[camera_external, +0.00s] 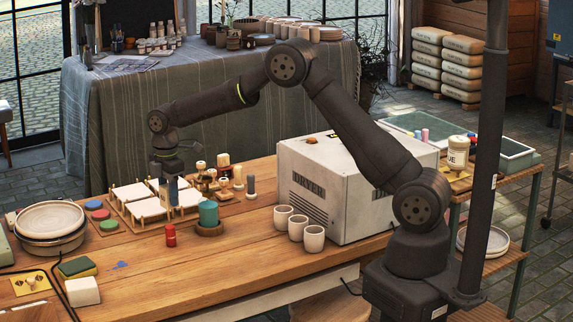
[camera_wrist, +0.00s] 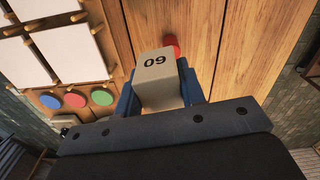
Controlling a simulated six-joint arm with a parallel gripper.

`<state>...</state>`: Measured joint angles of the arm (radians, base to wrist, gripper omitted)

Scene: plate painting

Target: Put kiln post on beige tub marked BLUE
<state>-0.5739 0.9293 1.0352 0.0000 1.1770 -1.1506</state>
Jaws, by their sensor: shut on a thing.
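The kiln post (camera_wrist: 157,66) is a beige-grey block with dark digits on its end, which read 09 or 60. My gripper (camera_wrist: 160,88) is shut on it, with a blue finger on each side. In the external view my gripper (camera_external: 169,190) is low over the wooden table, beside the white tiles; the post is hard to make out there. Whether the post touches the table I cannot tell. A beige tub (camera_external: 458,151) stands on the side table at the far right, beyond the white box. Only the letters UE of its label show.
White tiles (camera_external: 130,192) sit on pegged racks around my gripper. The large white dryer box (camera_external: 315,205) lies between my gripper and the tub.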

